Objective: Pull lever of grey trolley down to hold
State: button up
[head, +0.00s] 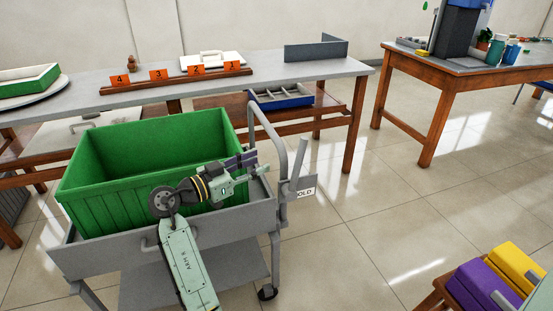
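The grey trolley (165,250) stands in front of me with a large green crate (110,190) on it. Its curved grey handle (271,120) rises at the right end. A grey lever (297,165) stands nearly upright just outside the handle, over a white sign (306,188) on which "OLD" shows; the first letter is hidden. My gripper (263,171) is over the trolley's right end, left of the lever and apart from it, near the handle. Its fingers are small and blend with the grey trolley, so I cannot tell whether they are open.
A long table (350,67) behind the trolley holds orange number cards (158,75) and a grey angled panel (316,49). A second table (455,78) stands at the back right. Purple (482,282) and yellow (517,265) boxes are at the lower right. The floor right of the trolley is clear.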

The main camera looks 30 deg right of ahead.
aim_at(300, 158)
jog(key=s+d+p, duration=0.1)
jog(key=d, duration=0.3)
jog(key=s+d+m+g, duration=0.1)
jog(key=d, duration=0.3)
jog(key=s+d+f+g+p, duration=0.1)
jog(key=d, duration=0.3)
jog(key=shift+d+p, duration=0.35)
jog(key=shift+c, duration=0.6)
grip_shut()
